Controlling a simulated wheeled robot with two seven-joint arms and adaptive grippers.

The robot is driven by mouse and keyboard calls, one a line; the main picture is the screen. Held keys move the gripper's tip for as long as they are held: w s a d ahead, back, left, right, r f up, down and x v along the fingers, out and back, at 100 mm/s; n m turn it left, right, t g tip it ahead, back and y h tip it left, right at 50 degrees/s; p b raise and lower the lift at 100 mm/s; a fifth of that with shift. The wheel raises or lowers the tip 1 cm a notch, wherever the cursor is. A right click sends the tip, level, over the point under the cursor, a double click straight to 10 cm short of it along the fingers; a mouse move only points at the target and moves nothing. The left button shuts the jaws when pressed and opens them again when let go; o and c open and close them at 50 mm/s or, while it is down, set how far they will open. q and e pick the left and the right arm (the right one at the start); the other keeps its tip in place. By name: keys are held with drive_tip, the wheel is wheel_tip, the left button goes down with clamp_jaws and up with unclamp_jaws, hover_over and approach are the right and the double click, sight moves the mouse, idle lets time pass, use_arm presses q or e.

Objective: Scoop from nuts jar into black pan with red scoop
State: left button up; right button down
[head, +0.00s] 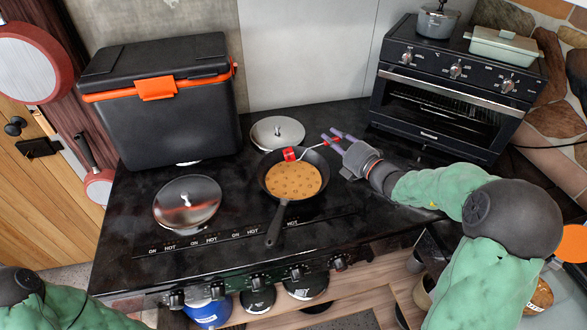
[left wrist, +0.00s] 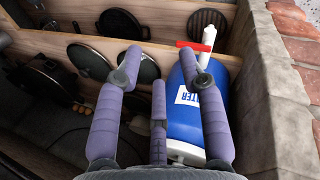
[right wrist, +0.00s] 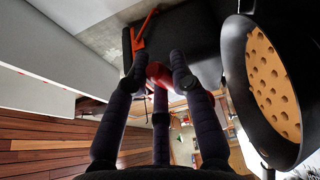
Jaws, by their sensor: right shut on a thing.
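The black pan (head: 275,226) sits on the stove, its handle toward me. A tan, spotted round layer (head: 293,180) covers its bottom. My right gripper (head: 337,139) is shut on the red scoop (head: 290,154), whose thin handle runs left to the red bowl over the pan's far rim. The right wrist view shows a red part (right wrist: 158,74) between the fingers and the pan (right wrist: 236,70) at right. I cannot tell what the bowl holds. My left gripper (left wrist: 160,58) is open and empty. No nuts jar is clear; a partly cut-off container (head: 541,296) with brownish contents shows at lower right.
Two round lids (head: 187,203) (head: 277,132) lie on the stove top. A black box with orange trim (head: 165,110) stands back left and an oven (head: 440,105) back right. Below my left gripper are shelves with lids and a blue container (left wrist: 185,120).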

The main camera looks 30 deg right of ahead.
drive_tip(key=r+n, duration=0.1)
drive_tip(key=a+r+n+p, duration=0.1)
drive_tip(key=r+n+g+p, duration=0.1)
drive_tip(key=shift+w+a+r+h, duration=0.2)
drive_tip(key=shift+a+r+h, duration=0.1)
drive_tip(key=shift+a+r, duration=0.1)
drive_tip(key=shift+w+a+r+n+g+h, duration=0.15)
drive_tip(key=shift+a+r+n+g+h, duration=0.25)
drive_tip(key=shift+a+n, duration=0.35)
drive_tip(key=shift+w+a+r+n, duration=0.15)
drive_tip(key=shift+a+r+n, duration=0.25)
drive_tip(key=shift+n, duration=0.15)
drive_tip(key=shift+w+a+r+n+g+h+b, duration=0.1)
drive_tip(key=shift+a+r+n+g+h+b, duration=0.15)
drive_tip(key=shift+a+b, duration=0.2)
drive_tip(key=shift+w+a+n+g+h+b, duration=0.1)
drive_tip(key=shift+a+n+g+b, duration=0.05)
drive_tip(key=shift+a+n+b, duration=0.25)
drive_tip(key=shift+w+a+r+n+g+h+b, duration=0.15)
drive_tip(key=shift+w+a+n+g+h+b, duration=0.2)
drive_tip(key=shift+a+n+b, duration=0.65)
drive_tip(key=shift+w+a+r+n+g+h+b, duration=0.15)
drive_tip(key=shift+a+n+h+b, duration=0.35)
drive_tip(key=shift+a+b, duration=0.95)
drive_tip(key=shift+w+a+r+n+g+h+b, duration=0.2)
drive_tip(key=shift+w+a+n+h+b, duration=0.35)
drive_tip(key=shift+a+b, duration=0.7)
drive_tip(key=shift+s+a+n+h, duration=0.1)
drive_tip(key=shift+a+n+h, duration=0.15)
drive_tip(key=shift+a+n, duration=0.2)
